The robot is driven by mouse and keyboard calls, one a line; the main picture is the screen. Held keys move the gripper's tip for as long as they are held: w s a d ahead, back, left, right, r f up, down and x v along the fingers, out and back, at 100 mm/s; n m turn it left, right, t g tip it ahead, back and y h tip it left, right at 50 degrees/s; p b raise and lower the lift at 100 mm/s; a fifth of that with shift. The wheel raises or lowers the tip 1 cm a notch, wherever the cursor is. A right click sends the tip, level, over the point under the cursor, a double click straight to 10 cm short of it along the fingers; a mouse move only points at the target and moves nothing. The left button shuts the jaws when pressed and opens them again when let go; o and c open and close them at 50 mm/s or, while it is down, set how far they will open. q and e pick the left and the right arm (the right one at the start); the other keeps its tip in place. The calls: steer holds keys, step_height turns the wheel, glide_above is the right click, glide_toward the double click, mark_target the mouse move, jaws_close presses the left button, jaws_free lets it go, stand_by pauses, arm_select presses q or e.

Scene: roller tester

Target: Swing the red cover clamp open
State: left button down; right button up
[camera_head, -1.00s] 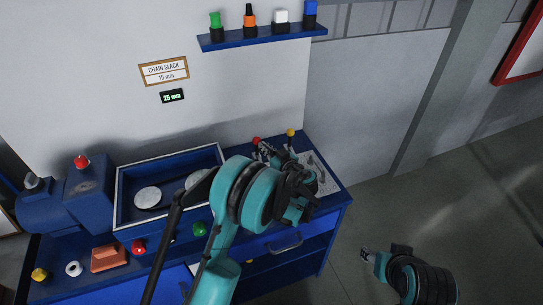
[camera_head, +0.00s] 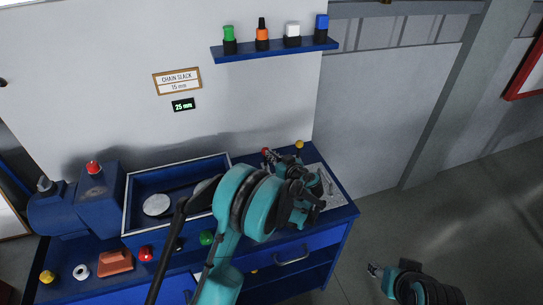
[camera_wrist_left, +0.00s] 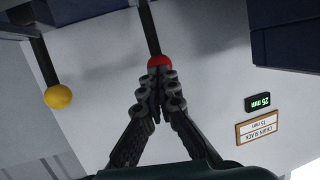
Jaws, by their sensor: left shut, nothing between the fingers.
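The red ball (camera_head: 265,151) stands at the back of the blue bench, near its right end. In the left wrist view the red ball (camera_wrist_left: 158,61) sits on the end of a dark rod (camera_wrist_left: 149,28). I take this to be the red clamp's handle. My left gripper (camera_head: 272,157) is at the ball. In the wrist view the gripper's fingertips (camera_wrist_left: 158,73) are together right at the ball, with nothing between them. I cannot tell whether they touch it. The arm hides the clamp's lower part. My right gripper (camera_head: 374,270) hangs over the floor at lower right, its jaws too small to read.
A yellow ball (camera_head: 299,145) on a second lever stands right of the red one. The blue tray (camera_head: 126,205) lies left of my arm. A display (camera_head: 183,105) reads 25 mm. A shelf (camera_head: 275,50) holds several coloured pieces. The floor at right is clear.

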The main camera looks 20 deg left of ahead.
arm_select(q)
steer(key=shift+w+a+r, duration=0.1)
steer(key=shift+r, duration=0.05)
steer(key=shift+w+a+r+g+h+p, duration=0.35)
steer(key=shift+w+g+h+p, duration=0.2)
steer(key=shift+p, duration=0.35)
steer(key=shift+w+a+f+m+g+h+p, duration=0.25)
steer(key=shift+w+a+f+g+h+p, duration=0.15)
steer(key=shift+w+a+g+h+p, duration=0.85)
steer(key=shift+w+a+f+m+g+h+p, duration=0.3)
steer(key=shift+w+a+g+h+p, duration=0.45)
steer(key=shift+w+g, duration=0.75)
steer(key=shift+w+a+f+m+g+h+p, duration=0.15)
steer(key=shift+w+a+f+g+h+p, duration=0.3)
steer(key=shift+w+a+g+h+p, duration=0.75)
steer(key=shift+w+d, duration=0.3)
steer(key=shift+w, duration=0.05)
